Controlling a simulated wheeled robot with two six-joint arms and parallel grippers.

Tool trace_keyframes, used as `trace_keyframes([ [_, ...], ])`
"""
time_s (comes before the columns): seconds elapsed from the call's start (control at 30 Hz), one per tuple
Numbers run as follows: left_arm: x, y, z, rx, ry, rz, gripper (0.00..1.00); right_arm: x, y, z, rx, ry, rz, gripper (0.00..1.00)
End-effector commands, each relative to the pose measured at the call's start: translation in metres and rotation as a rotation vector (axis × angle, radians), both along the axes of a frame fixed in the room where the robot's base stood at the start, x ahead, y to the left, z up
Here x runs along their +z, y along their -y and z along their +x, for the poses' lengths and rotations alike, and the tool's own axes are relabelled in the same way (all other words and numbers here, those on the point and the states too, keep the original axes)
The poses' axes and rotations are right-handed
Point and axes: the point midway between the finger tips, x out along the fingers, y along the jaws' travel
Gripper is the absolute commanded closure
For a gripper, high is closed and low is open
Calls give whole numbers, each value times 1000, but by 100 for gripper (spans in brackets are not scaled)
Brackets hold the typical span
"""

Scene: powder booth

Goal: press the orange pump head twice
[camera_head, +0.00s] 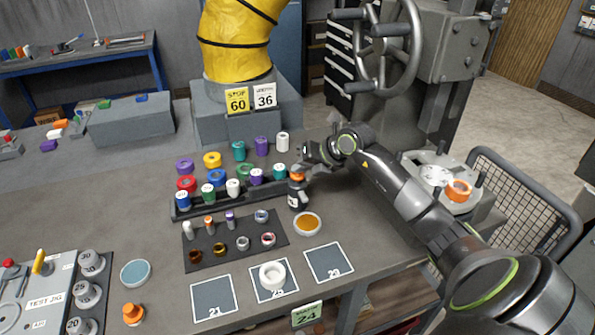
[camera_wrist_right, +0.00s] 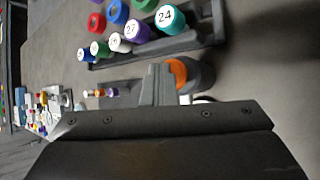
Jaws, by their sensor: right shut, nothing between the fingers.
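The orange pump head (camera_head: 297,176) sits on top of a dark bottle (camera_head: 297,197), which stands upright on the bench at the right end of the black rack. In the right wrist view the orange pump head (camera_wrist_right: 179,72) shows just beyond and right of the fingers, partly hidden by them. My right gripper (camera_head: 303,169) is shut and empty, close by the top of the bottle. In the wrist view its fingers (camera_wrist_right: 155,82) are together. I cannot tell whether they touch the pump head. My left gripper is not in view.
A black rack (camera_head: 228,207) of coloured spools stands left of the bottle. An amber dish (camera_head: 307,224) lies just in front. A dark mat (camera_head: 236,241) holds several small pieces. A white ring (camera_head: 272,275) lies on a numbered square. Another orange piece (camera_head: 132,313) stands at front left.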

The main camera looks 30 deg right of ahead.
Motion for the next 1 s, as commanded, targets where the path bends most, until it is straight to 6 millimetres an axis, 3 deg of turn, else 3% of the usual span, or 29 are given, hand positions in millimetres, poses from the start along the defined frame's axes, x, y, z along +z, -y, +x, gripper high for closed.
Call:
trace_keyframes([
  [0.57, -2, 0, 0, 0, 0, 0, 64, -4, 0, -1, 0, -5, 1, 100],
  [1.0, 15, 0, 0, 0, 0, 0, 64, 21, 0, 0, 0, -4, 0, 100],
])
